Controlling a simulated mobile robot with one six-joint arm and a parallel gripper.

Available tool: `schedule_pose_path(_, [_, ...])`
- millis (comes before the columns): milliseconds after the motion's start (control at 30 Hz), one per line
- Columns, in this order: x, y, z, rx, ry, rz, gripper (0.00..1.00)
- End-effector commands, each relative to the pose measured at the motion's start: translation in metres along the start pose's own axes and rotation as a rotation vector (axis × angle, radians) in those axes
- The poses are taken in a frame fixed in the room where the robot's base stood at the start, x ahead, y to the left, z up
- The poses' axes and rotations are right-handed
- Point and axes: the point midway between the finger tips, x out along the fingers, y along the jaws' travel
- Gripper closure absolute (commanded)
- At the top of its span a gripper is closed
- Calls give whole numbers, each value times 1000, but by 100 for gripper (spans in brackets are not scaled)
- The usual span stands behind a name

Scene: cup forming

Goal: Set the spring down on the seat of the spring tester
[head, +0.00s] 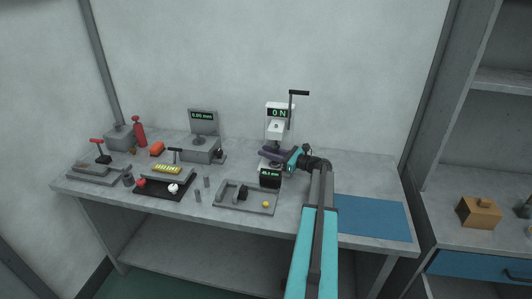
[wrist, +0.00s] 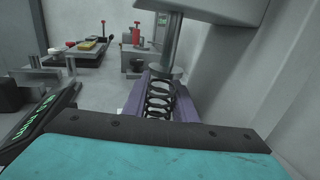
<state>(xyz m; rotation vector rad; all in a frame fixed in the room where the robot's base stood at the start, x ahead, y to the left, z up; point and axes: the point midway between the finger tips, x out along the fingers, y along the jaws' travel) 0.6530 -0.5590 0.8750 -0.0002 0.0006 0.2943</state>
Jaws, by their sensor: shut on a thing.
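My gripper (head: 272,154) is at the spring tester (head: 279,111), level with the space under its press head. In the wrist view its purple jaws (wrist: 158,98) are shut on the dark coil spring (wrist: 157,104), one jaw on each side. The spring stands roughly upright, in line beneath the tester's round plunger (wrist: 164,72). In the head view the jaws hide the spring. The seat is hidden behind the jaws and my wrist, so I cannot tell whether the spring touches it. The tester's upper display reads 0 N.
A grey tray (head: 232,207) lies to the left. A blue mat (head: 372,217) lies clear to the right.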

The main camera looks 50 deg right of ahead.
Motion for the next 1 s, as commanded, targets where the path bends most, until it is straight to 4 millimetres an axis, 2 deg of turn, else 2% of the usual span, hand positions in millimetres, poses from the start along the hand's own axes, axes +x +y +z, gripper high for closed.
schedule_pose_path(600, [0,0,-8,0,-1,1,100])
schedule_pose_path(633, [0,0,-7,0,0,1,72])
schedule_pose_path(700, [0,0,-7,0,0,1,60])
schedule_pose_path(733, [0,0,-7,0,0,1,57])
schedule_pose_path(1000, [0,0,-7,0,0,1,57])
